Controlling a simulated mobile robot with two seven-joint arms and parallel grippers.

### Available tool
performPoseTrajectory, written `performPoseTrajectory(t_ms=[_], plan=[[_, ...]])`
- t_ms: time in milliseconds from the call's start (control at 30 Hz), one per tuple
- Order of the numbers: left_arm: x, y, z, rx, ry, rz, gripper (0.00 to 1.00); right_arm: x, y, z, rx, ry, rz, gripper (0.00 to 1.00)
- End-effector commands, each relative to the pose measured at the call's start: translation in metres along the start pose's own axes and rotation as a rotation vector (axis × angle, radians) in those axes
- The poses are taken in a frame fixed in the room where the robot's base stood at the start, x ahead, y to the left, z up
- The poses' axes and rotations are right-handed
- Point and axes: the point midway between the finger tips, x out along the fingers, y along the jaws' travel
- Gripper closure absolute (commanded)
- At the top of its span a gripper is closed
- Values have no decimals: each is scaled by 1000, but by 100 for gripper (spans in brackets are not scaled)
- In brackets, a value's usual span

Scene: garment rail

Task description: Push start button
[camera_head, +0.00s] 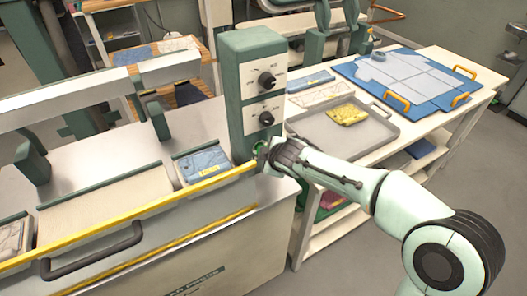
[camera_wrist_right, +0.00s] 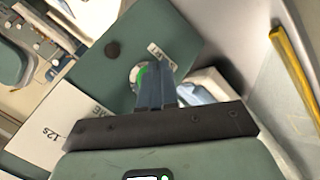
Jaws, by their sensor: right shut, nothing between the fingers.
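The green start button (camera_head: 260,146) is low on the front of the green and white control box (camera_head: 233,75), below two black knobs. My right gripper (camera_head: 264,158) is shut and empty, with its tip right at the button. In the right wrist view the closed fingers (camera_wrist_right: 155,75) point at the green button (camera_wrist_right: 140,72) in its pale ring and partly cover it. I cannot tell whether the tip touches the button. My left gripper is not in view.
A press-like machine with a yellow-edged front (camera_head: 120,215) and a dark handle (camera_head: 95,252) fills the left. A folded blue garment (camera_head: 203,163) lies by the box. At right, a table holds a grey tray (camera_head: 375,135) with a yellow cloth (camera_head: 347,112) and a blue board (camera_head: 425,105).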

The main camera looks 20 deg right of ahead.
Motion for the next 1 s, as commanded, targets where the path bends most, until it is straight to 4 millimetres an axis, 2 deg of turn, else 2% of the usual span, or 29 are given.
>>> performPoseTrajectory(t_ms=[1000], plan=[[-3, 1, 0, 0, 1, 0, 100, 7, 6, -6, 0, 1, 1, 100]])
